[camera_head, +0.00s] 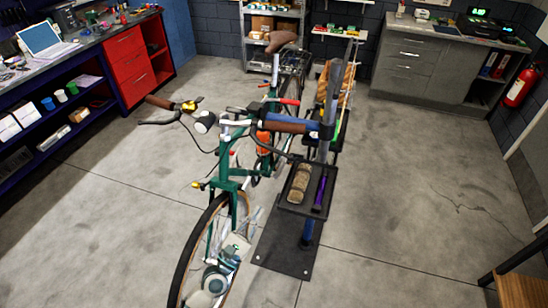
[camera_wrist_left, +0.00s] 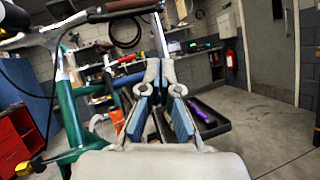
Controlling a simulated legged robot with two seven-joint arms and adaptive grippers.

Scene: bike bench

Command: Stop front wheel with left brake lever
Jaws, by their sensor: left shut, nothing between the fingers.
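The green bike stands upright with its front wheel (camera_head: 183,262) towards me. Its handlebar has a brown grip at each end. The grip on the picture's right (camera_head: 285,127) has a dark, thin curved part below it that looks like a brake lever; I cannot make it out clearly. The other brake lever (camera_head: 158,122) shows beneath the left-hand grip. My left gripper (camera_head: 240,228) is beside the front wheel, below the handlebar, and apart from both levers. In the left wrist view its blue-padded fingers (camera_wrist_left: 163,75) are shut and empty, with the handlebar above. My right gripper is out of view.
A blue repair stand (camera_head: 308,230) on a dark base plate rises right of the wheel. Its black tray (camera_head: 318,208) holds a brown roll and a purple item. A shelved bench (camera_head: 62,75) lies left.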

